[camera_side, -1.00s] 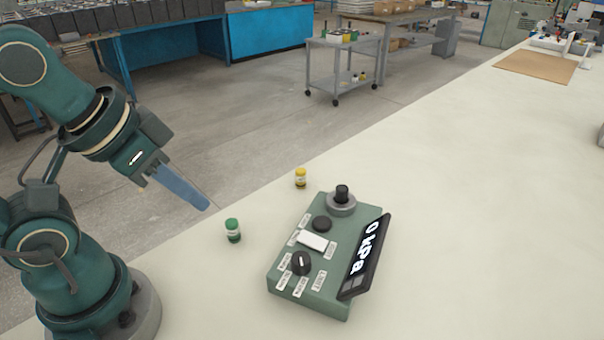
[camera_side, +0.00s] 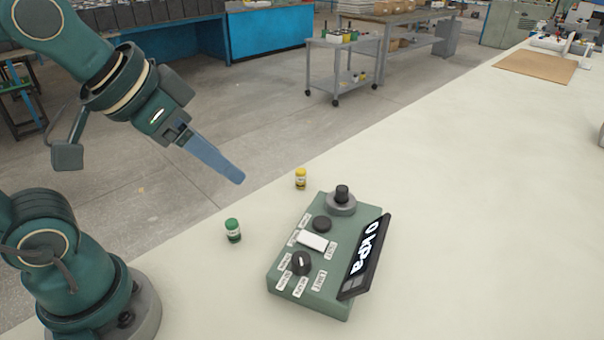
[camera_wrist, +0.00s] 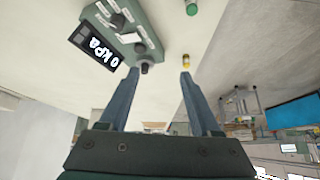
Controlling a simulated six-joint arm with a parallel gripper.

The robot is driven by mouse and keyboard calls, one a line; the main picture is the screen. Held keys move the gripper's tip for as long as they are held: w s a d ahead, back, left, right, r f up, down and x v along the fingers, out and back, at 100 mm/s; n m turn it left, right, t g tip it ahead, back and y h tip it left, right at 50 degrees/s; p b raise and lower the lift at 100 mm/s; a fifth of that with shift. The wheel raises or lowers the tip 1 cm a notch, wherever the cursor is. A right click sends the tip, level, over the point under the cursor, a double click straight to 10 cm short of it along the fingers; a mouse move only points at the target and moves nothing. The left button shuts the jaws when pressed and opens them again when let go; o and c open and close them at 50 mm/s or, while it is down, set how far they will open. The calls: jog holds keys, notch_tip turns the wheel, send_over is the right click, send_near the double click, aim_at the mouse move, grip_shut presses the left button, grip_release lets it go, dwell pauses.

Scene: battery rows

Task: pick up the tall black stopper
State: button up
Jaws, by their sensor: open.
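The tall black stopper (camera_side: 342,192) stands upright in a grey round collar (camera_side: 341,207) at the back end of a green control box (camera_side: 310,296). In the wrist view the stopper (camera_wrist: 144,69) shows just beyond the tip of the left finger. My gripper (camera_side: 238,177) is above the table's left edge, to the left of the stopper and clear of it. In the wrist view my gripper (camera_wrist: 159,74) has its two blue fingers apart with nothing held between them.
The box carries a low black cap (camera_side: 322,224), a white switch (camera_side: 313,241), a black knob (camera_side: 301,263) and a "0 kPa" display (camera_side: 364,257).

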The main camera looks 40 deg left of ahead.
jog(key=w+d+r+m, duration=0.1)
jog(key=w+r, duration=0.1)
jog(key=w, duration=0.6)
jog(key=m+g+h, duration=0.1)
send_near(342, 188)
jog(key=w, duration=0.2)
jog(key=shift+g, duration=0.8)
jog(key=x, duration=0.7)
jog(key=shift+s, duration=0.3)
jog(key=shift+w+f, duration=0.25)
jog(key=shift+f, duration=0.3)
grip_shut()
